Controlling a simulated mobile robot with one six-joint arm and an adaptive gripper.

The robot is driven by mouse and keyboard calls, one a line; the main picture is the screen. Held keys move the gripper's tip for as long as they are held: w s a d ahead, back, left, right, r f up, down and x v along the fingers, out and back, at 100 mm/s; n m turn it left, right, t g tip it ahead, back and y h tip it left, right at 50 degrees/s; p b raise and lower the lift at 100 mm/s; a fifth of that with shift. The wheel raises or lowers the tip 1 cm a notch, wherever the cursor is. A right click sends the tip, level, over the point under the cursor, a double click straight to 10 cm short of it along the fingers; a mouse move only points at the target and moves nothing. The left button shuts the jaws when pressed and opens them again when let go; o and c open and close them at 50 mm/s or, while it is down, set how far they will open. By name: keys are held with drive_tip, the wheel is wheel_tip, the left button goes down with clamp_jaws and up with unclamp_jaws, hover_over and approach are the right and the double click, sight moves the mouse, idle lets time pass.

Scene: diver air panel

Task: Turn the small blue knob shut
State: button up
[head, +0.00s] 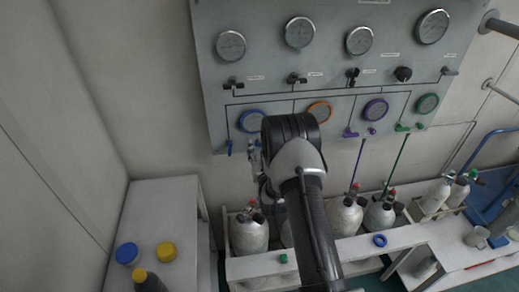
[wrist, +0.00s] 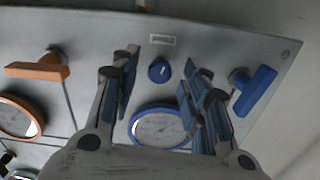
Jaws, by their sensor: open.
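The small blue knob (wrist: 158,70) is on the grey panel (wrist: 200,35), just beyond the blue-rimmed gauge (wrist: 160,128) in the wrist view. In that view it shows in the gap between the two fingers of my gripper (wrist: 165,80). The fingers are apart with nothing between their pads; I cannot tell how far the knob is from them. A dark pointer mark shows on the knob's face. In the head view my arm hides the knob, and only part of my gripper (head: 257,160) shows, below the blue-rimmed gauge (head: 252,121).
A blue lever (wrist: 257,92) stands out close to the right finger in the wrist view; an orange lever (wrist: 38,68) is at left. Below the panel stand several gas cylinders (head: 248,232) in a white rack. A white bench (head: 160,200) stands at left.

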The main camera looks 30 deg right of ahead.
clamp_jaws()
idle(0.4)
